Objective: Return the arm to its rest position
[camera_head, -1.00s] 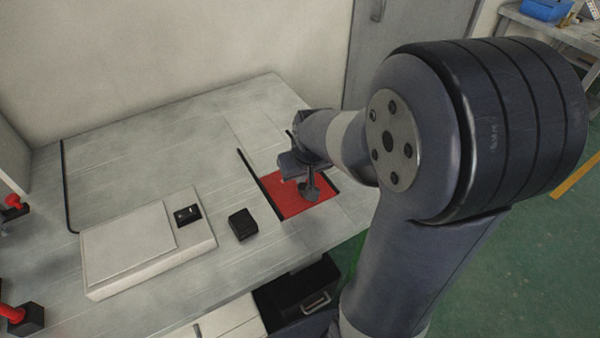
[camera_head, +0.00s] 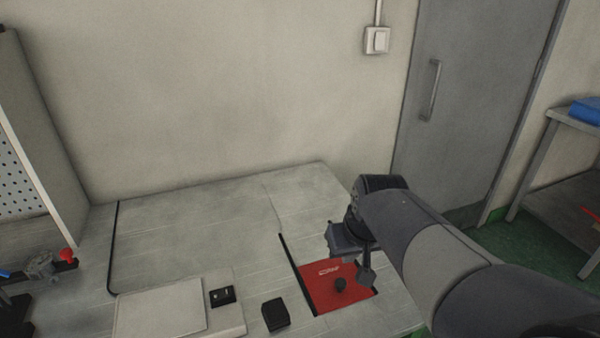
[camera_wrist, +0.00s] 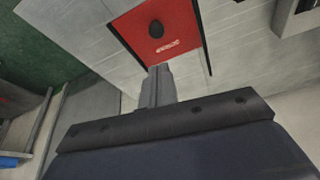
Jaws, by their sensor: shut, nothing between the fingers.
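My gripper (camera_head: 366,277) is shut and empty, above the right part of the workbench (camera_head: 190,235). My arm reaches in from the lower right of the head view. Below the gripper a red panel (camera_head: 322,298) with a dark round knob (camera_head: 340,284) is set in the bench top. In the head view the fingertips overlap the panel's right part, and they look raised above it. The wrist view shows the shut fingers (camera_wrist: 159,72) pointing toward the red panel (camera_wrist: 150,50), with the knob (camera_wrist: 156,29) beyond the tips.
A flat pale box (camera_head: 165,312) and a small black block (camera_head: 275,314) lie left of the panel. A wall stands behind the bench. A grey door (camera_head: 455,100) is at the back right, beside a side table (camera_head: 570,118). Red-topped fixtures (camera_head: 67,256) are at far left.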

